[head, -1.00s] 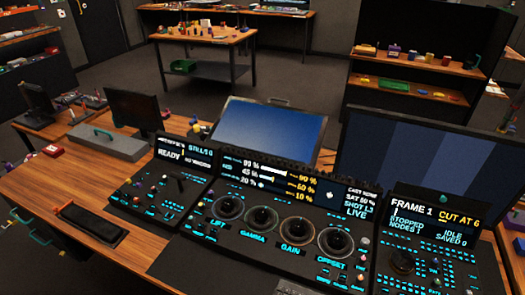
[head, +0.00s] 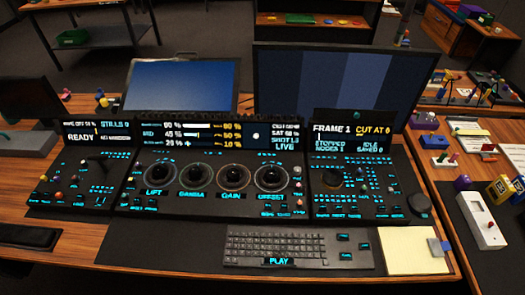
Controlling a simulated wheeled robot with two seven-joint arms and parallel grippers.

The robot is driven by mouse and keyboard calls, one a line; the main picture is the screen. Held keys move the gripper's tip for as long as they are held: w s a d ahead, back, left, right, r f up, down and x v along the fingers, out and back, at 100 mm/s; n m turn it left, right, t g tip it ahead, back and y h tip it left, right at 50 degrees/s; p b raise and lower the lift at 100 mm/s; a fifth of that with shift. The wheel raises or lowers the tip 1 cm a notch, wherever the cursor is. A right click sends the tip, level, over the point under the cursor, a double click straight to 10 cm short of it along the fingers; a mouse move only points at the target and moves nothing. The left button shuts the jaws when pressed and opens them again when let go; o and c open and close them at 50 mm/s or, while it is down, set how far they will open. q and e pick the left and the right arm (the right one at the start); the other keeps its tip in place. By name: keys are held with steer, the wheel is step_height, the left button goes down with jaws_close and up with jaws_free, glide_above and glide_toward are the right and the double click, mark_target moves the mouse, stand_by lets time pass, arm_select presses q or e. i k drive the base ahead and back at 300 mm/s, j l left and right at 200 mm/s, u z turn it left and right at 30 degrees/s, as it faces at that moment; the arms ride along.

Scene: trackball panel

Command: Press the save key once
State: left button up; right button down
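The control panel stands on the wooden desk in three black sections. The right section (head: 367,190) has a screen (head: 352,138) reading "FRAME 1", "CUT AT 6", "STOPPED", "NODES 1", "IDLE" and "SAVED 0". The middle section (head: 217,200) has several ringed trackballs labelled LIFT, GAMMA, GAIN and OFFSET. The left section (head: 85,185) shows "STILLS 0" and "READY". The small key labels are too blurred to tell which is the save key. Neither gripper is in view.
A black keyboard (head: 275,245) with a PLAY label lies in front of the panel, with a yellowish pad (head: 412,250) to its right. Two monitors, a blue one (head: 182,85) and a larger striped one (head: 335,85), stand behind. A white device (head: 480,220) lies on the right side table.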

mark_target(343, 256)
steer(key=z, duration=1.15)
